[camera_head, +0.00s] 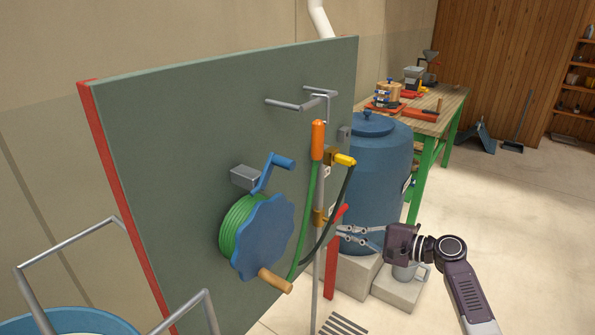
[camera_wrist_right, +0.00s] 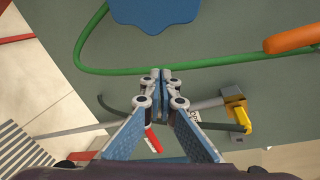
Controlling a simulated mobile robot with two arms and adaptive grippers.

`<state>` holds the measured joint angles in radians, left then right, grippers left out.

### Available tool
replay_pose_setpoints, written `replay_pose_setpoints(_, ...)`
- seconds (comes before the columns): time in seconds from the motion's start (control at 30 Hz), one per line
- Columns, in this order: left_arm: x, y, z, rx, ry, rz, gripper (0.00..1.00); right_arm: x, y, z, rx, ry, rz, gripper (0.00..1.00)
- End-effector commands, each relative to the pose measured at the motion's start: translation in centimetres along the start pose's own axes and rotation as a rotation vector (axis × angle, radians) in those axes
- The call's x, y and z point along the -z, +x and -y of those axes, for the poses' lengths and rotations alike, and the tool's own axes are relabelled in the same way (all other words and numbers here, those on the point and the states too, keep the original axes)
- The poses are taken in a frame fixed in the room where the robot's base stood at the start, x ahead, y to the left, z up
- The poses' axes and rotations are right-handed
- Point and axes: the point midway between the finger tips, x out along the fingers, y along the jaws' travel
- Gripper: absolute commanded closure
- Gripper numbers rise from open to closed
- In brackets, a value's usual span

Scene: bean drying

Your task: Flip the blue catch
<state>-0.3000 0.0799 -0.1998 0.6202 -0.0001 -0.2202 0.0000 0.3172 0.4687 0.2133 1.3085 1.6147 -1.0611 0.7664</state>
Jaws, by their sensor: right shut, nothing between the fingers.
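The blue catch (camera_head: 272,168) is a bent lever on a small grey block (camera_head: 244,178), fixed to the green board just above the hose reel. Its handle end points up and to the right. It is not seen in the right wrist view. My right gripper (camera_head: 340,236) is shut and empty, by the pipe at the board's right side, apart from the catch and to its lower right. Its closed fingertips (camera_wrist_right: 160,76) show in the right wrist view. My left gripper is not in view.
A blue reel (camera_head: 266,240) with green hose and a wooden crank knob (camera_head: 275,281) sits below the catch. An orange nozzle (camera_head: 318,140), a yellow tap handle (camera_head: 345,160) and a grey bracket (camera_head: 300,103) stand out from the board. A blue barrel (camera_head: 374,185) stands behind.

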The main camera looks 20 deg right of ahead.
Motion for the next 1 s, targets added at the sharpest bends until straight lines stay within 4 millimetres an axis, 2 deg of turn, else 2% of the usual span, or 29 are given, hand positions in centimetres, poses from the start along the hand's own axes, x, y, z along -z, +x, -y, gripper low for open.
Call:
replay_pose_setpoints(0.03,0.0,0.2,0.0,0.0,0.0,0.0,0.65,-1.6,-0.7,3.4,0.048,0.003,0.053,1.0)
replay_pose_setpoints(0.1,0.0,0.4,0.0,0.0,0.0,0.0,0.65,-4.0,-1.8,7.1,0.1,0.013,0.127,1.0)
replay_pose_setpoints(0.2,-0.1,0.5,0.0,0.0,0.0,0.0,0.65,-6.9,-3.3,10.9,0.15,0.019,0.216,1.0)
replay_pose_setpoints(0.3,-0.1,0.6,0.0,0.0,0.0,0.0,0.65,-8.8,-4.5,13.2,0.179,0.02,0.273,1.0)
replay_pose_setpoints(0.43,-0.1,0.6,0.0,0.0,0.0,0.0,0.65,-9.9,-5.2,14.3,0.192,0.019,0.305,1.0)
replay_pose_setpoints(0.77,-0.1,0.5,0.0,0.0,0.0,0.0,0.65,-10.0,-5.1,14.3,0.193,0.02,0.306,1.0)
replay_pose_setpoints(0.87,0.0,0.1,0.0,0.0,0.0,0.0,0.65,-10.2,-4.6,14.6,0.194,0.021,0.307,1.0)
replay_pose_setpoints(1.0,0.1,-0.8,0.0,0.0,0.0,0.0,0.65,-10.9,-2.8,15.2,0.194,0.022,0.308,1.0)
